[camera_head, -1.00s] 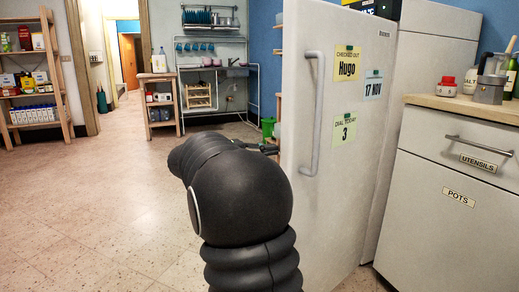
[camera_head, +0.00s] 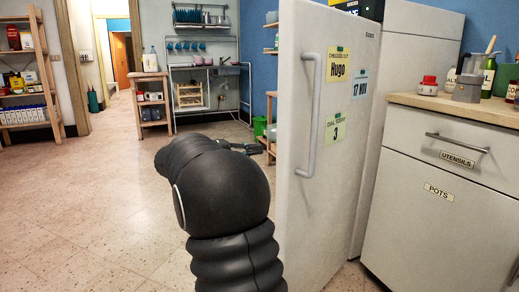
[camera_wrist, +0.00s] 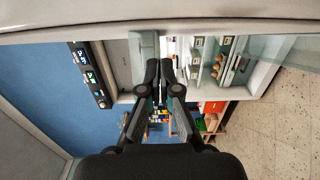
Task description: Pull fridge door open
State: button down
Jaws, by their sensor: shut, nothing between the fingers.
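The white fridge door (camera_head: 300,200) stands swung out from the fridge body (camera_head: 425,40), with its long vertical handle (camera_head: 312,115) facing me. Paper notes are stuck on its front. My gripper (camera_head: 238,148) is at the left of the door's free edge, partly hidden behind my dark arm. I cannot tell whether it touches the door. In the wrist view my gripper (camera_wrist: 160,70) has its fingers together and empty. Beyond them, sideways in the picture, are white shelves with bottles and food (camera_wrist: 215,60), which look like the fridge's inside.
A counter (camera_head: 440,102) with jars and a moka pot stands at the right, above a utensils drawer and a pots cupboard (camera_head: 430,215). A shelf rack (camera_head: 28,80) is at the far left. The tiled floor (camera_head: 90,200) at the left is clear.

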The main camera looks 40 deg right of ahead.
jog(key=s+v, duration=0.1)
jog(key=v, duration=0.9)
notch_tip(320, 180, down, 12)
jog(key=a+n+t+y, duration=0.2)
jog(key=n+t+y, duration=0.1)
jog(key=n+y, duration=0.1)
jog(key=s+a+f+n+t+y+p, duration=0.1)
jog(key=s+a+f+y+p, duration=0.1)
jog(key=s+a+f+y, duration=0.35)
jog(key=s+a+r+t+y+p, duration=0.2)
jog(key=s+a+t+y+p, duration=0.3)
jog(key=s+a, duration=0.75)
jog(key=s+a+r+m+t+y, duration=0.1)
jog(key=s+a+r+t+y, duration=0.1)
jog(key=s+r, duration=0.4)
jog(key=shift+s+a+y+p, duration=0.2)
jog(key=shift+a+y+p, duration=0.2)
jog(key=shift+a, duration=0.45)
